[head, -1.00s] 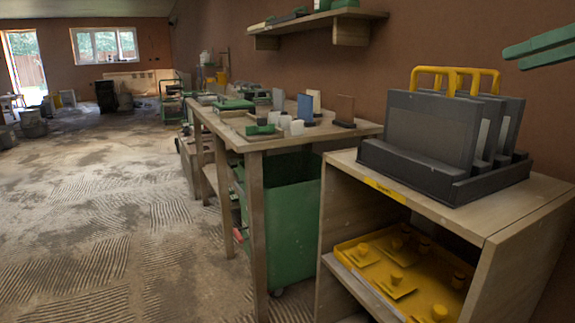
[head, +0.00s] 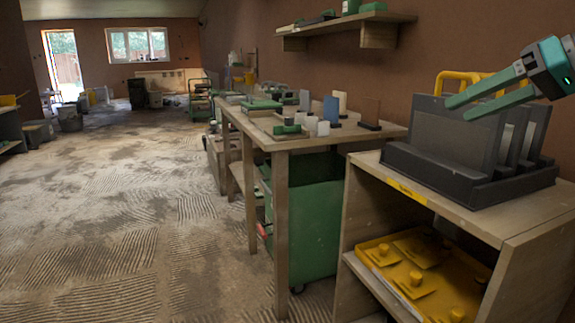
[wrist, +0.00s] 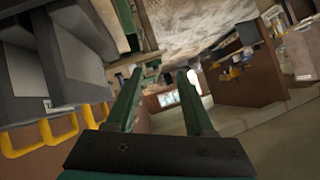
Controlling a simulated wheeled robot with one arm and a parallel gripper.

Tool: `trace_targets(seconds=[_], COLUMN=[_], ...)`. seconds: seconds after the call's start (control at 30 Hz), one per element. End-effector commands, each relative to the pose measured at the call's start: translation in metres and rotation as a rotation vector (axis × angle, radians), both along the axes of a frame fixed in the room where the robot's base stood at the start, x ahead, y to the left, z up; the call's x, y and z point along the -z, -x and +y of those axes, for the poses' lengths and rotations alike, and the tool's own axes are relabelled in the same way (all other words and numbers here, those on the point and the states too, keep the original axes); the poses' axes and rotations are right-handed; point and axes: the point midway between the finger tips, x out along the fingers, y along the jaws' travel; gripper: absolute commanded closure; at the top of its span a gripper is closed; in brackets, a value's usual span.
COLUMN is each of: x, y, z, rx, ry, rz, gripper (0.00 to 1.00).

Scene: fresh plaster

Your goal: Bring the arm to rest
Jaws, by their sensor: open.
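My gripper (head: 483,100) shows at the right edge of the head view, with two green fingers apart and nothing between them. In that view it overlaps a dark grey rack (head: 440,177) holding grey panels with yellow handles (head: 461,80). In the wrist view my gripper (wrist: 160,98) has its two green fingers spread and empty. The grey panels (wrist: 85,60) and their yellow handles (wrist: 62,128) lie at the left of that view, beside the fingers. I cannot tell the exact gap between gripper and panels.
The rack stands on a wooden cabinet (head: 522,228) with a yellow tray (head: 410,262) on its shelf. A wooden workbench (head: 290,140) with small items and a green bin (head: 307,225) stand beyond. A wall shelf (head: 380,37) hangs above. The floor (head: 150,235) at left is open.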

Motion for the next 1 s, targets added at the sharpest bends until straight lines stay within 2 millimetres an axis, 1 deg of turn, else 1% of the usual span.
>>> trace_targets(seconds=[0.03, 0.07, 0.1, 0.17, 0.2, 0.27, 0.3, 0.37, 0.4, 0.47, 0.5, 0.57, 0.6, 0.67, 0.7, 0.77, 0.8, 0.9, 1.0], x=[0.012, 0.021, 0.035, 0.055, 0.069, 0.093, 0.109, 0.131, 0.148, 0.173, 0.19, 0.214, 0.229, 0.254, 0.27, 0.292, 0.308, 0.342, 0.37], y=[-0.004, -0.005, -0.007, -0.006, -0.006, -0.002, 0.002, 0.009, 0.015, 0.026, 0.035, 0.048, 0.058, 0.075, 0.087, 0.106, 0.12, 0.153, 0.184], z=[0.019, 0.029, 0.044, 0.065, 0.078, 0.097, 0.108, 0.124, 0.133, 0.145, 0.153, 0.161, 0.165, 0.17, 0.172, 0.173, 0.172, 0.167, 0.158], rx=[-0.019, -0.024, -0.036, -0.045, -0.049, -0.056, -0.057, -0.056, -0.055, -0.052, -0.049, -0.039, -0.034, -0.025, -0.017, -0.001, 0.008, 0.034, 0.058], ry=[0.0, 0.0, 0.002, 0.012, 0.02, 0.034, 0.048, 0.071, 0.086, 0.116, 0.136, 0.169, 0.194, 0.231, 0.256, 0.297, 0.326, 0.395, 0.456], rz=[0.046, 0.077, 0.122, 0.186, 0.227, 0.294, 0.336, 0.394, 0.437, 0.498, 0.537, 0.592, 0.626, 0.685, 0.718, 0.763, 0.799, 0.872, 0.93], gripper=[0.47, 0.47, 0.47, 0.47, 0.47, 0.47, 0.47, 0.47, 0.47, 0.47, 0.47, 0.47, 0.47, 0.47, 0.47, 0.47, 0.47, 0.47, 0.47])
